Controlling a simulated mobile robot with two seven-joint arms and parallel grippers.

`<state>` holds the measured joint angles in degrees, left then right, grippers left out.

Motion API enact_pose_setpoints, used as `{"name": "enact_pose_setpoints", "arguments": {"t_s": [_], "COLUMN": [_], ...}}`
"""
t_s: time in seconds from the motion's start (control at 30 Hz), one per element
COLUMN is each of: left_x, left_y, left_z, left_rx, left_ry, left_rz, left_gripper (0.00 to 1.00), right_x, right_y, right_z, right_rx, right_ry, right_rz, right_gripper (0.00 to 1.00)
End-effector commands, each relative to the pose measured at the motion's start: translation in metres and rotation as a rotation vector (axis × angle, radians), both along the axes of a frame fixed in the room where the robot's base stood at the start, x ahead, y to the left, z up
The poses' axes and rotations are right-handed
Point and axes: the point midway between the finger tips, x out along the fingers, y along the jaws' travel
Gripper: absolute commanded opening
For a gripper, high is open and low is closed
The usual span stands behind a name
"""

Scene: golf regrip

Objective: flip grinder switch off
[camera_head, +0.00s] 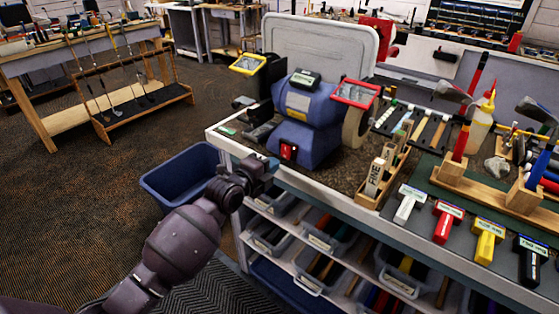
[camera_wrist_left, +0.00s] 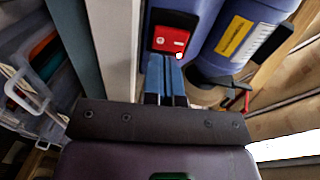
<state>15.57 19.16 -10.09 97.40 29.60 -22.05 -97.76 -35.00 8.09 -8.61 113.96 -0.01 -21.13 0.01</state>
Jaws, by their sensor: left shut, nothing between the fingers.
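The blue bench grinder (camera_head: 306,115) stands on the left end of the workbench, with a red switch (camera_head: 289,151) low on its front. The red switch also shows in the left wrist view (camera_wrist_left: 171,39), in a dark frame on the blue base. My left gripper (camera_head: 270,163) is at the bench's front edge, just in front of the switch. In the left wrist view its fingers (camera_wrist_left: 166,82) are together, empty, and point at the switch's lower edge. I cannot tell whether they touch it. My right gripper is not in view.
The workbench (camera_head: 338,178) carries a wooden block holder (camera_head: 383,174) and several coloured-handle tools to the right of the grinder. Grey bins (camera_head: 270,236) fill the shelf below. A blue tub (camera_head: 180,176) stands on the floor behind my left arm. Open floor lies to the left.

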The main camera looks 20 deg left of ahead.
Motion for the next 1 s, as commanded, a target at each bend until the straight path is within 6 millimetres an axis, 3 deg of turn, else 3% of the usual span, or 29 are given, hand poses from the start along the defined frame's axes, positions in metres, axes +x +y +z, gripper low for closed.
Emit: {"name": "enact_pose_setpoints", "arguments": {"t_s": [0.3,0.7,1.0], "left_x": [0.032,0.035,0.041], "left_y": [-0.011,-0.012,-0.014], "left_z": [-0.005,-0.005,-0.016], "left_rx": [0.0,-0.001,-0.02], "left_ry": [0.001,0.0,-0.066], "left_rz": [0.001,0.001,0.003], "left_gripper": [0.0,0.0,0.0], "right_x": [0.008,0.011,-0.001], "right_y": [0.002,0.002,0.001], "right_z": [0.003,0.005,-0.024], "right_rx": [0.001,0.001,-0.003], "right_ry": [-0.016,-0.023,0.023], "right_rz": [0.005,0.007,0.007], "right_gripper": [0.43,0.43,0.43]}}
